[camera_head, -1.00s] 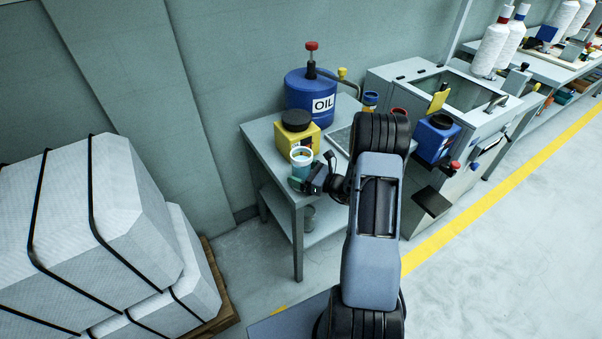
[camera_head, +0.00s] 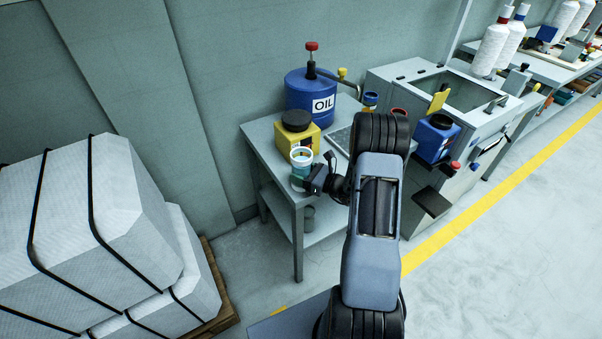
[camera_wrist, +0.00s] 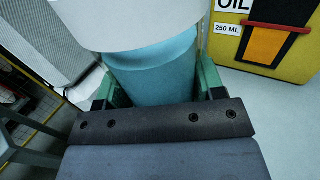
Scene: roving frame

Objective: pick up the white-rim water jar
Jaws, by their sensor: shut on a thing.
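The white-rim water jar (camera_head: 301,158) is a teal jar with a white rim at the near left corner of the grey table (camera_head: 262,132). In the wrist view its teal body (camera_wrist: 158,70) stands between the two green fingers, with the white rim (camera_wrist: 135,22) above. My gripper (camera_head: 307,179) is shut on the jar from the right side. The jar looks upright. Its base is hidden, so I cannot tell whether it touches the tabletop.
A yellow box with a black lid (camera_head: 297,133) stands close behind the jar; its labelled side (camera_wrist: 270,45) fills the wrist view's upper right. A blue oil can (camera_head: 310,92) stands further back. White wrapped bales (camera_head: 90,230) are at left.

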